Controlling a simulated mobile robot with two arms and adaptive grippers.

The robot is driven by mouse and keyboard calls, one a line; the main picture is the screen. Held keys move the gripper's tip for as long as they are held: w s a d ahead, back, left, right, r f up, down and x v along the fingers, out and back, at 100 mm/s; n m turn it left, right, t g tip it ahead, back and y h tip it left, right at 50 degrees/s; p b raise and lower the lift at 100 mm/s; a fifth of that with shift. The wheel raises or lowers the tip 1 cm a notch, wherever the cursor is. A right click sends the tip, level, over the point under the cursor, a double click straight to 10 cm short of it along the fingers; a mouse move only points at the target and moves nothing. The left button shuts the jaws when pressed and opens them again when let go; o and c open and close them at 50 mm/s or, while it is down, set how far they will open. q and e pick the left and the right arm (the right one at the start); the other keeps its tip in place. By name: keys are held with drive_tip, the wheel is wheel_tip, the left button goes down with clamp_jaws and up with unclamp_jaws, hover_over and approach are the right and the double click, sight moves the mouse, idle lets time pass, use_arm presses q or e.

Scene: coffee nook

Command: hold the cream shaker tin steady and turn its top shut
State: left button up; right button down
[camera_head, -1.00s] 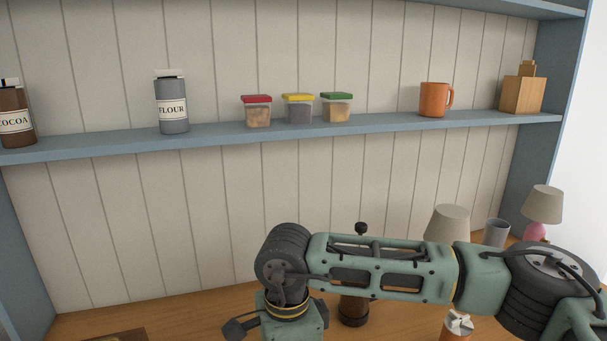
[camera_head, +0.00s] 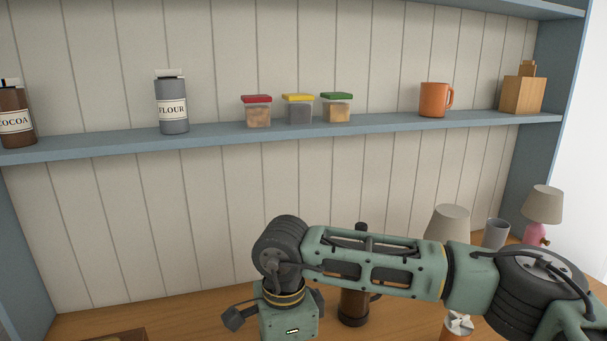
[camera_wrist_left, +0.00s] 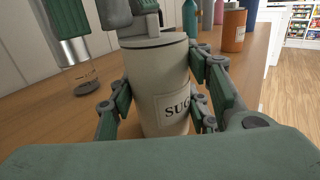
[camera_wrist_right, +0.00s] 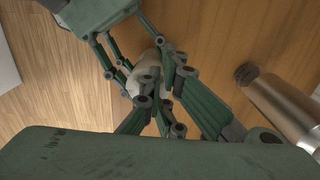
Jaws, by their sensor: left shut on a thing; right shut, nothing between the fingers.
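The cream tin (camera_wrist_left: 160,85) stands upright on the wooden counter, its label partly readable as "SUG". My left gripper (camera_wrist_left: 162,92) is shut on its body, one finger on each side. My right gripper (camera_wrist_left: 142,18) is above the tin, its fingertips at the top; I cannot tell whether they touch it. In the right wrist view, the right gripper's fingers (camera_wrist_right: 155,92) are closed together over the tin's pale top (camera_wrist_right: 150,75), which they partly hide. The head view shows my right arm, but not the tin.
A brown cylinder with a dark knob (camera_head: 354,305) stands behind my right arm. A metallic cylinder (camera_wrist_right: 285,105) is near the right gripper. An orange container (camera_wrist_left: 234,30) stands beyond the tin. The shelf holds a flour tin (camera_head: 172,105), small boxes and an orange mug (camera_head: 434,100).

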drive_tip(key=shift+a, duration=0.15)
wheel_tip(320, 180, up, 6)
drive_tip(key=shift+a, duration=0.2)
idle(0.8)
drive_tip(key=shift+w, duration=0.1)
